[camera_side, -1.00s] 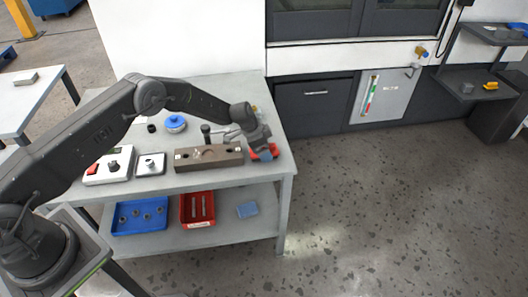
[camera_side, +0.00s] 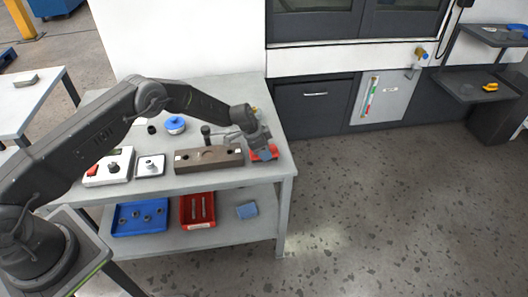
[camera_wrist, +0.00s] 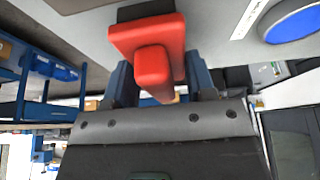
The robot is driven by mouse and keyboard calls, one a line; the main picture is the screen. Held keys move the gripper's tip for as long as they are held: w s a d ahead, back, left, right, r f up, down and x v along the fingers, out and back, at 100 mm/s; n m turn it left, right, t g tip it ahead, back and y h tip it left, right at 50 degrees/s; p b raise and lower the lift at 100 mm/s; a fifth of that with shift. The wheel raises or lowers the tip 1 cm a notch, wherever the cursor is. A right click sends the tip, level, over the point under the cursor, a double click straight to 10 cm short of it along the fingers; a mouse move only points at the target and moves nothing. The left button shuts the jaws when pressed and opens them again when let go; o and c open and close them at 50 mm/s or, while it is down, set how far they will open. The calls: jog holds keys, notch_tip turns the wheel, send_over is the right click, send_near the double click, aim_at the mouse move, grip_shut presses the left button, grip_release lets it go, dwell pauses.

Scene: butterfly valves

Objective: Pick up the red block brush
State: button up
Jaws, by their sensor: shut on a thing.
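The red block brush (camera_side: 271,153) is at the right end of the workbench top in the side view, right of the brown fixture block. In the wrist view, the brush (camera_wrist: 148,38) shows its red body and handle, with a dark strip behind that looks like bristles. My gripper (camera_side: 262,150) is above the brush and pointing down. In the wrist view, the blue fingers of my gripper (camera_wrist: 160,82) stand on both sides of the brush handle and are shut on it. I cannot tell whether the bristles touch the bench.
The brown fixture block (camera_side: 208,158) stands close to the left of my gripper. A white box with a red switch (camera_side: 108,168), a small scale-like plate (camera_side: 150,166) and a blue-topped round container (camera_side: 175,125) are further left. Blue (camera_side: 140,217) and red (camera_side: 198,209) bins sit on the lower shelf.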

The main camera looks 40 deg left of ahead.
jog(key=shift+r, duration=0.15)
jog(key=shift+r, duration=0.6)
notch_tip(320, 180, up, 3)
jog(key=shift+f, duration=0.1)
jog(key=s+a+r, duration=0.4)
jog(key=a+r, duration=0.2)
jog(key=a, duration=0.4)
jog(key=shift+s+a+r, duration=0.35)
jog(key=shift+r, duration=0.05)
